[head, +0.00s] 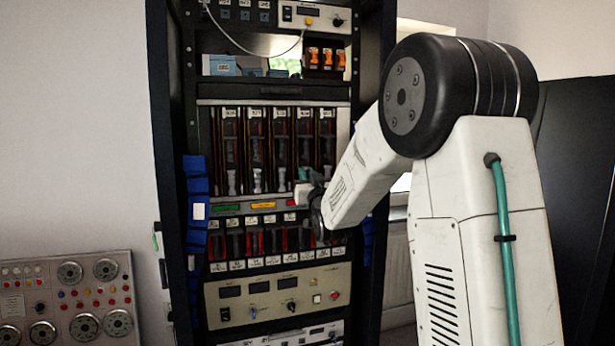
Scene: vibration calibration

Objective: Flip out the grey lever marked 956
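A black rack stands in the middle of the head view. Its upper row of tall slots holds several grey levers (257,180) with small white labels above them. A lower row of shorter slots holds dark grey levers (254,243) between red parts, with white labels above and below. The label print is too small to read, so I cannot tell which lever is marked 956. My gripper (304,188) is at the right side of the rack, near the strip between the two rows. Its fingers are small and partly hidden by my arm, and contact with a lever cannot be made out.
Blue padded pieces (194,200) hang on the rack's left post (165,120). A beige control panel (275,297) with knobs sits below the levers. A dial panel (70,300) stands at the lower left. My arm covers the rack's right side.

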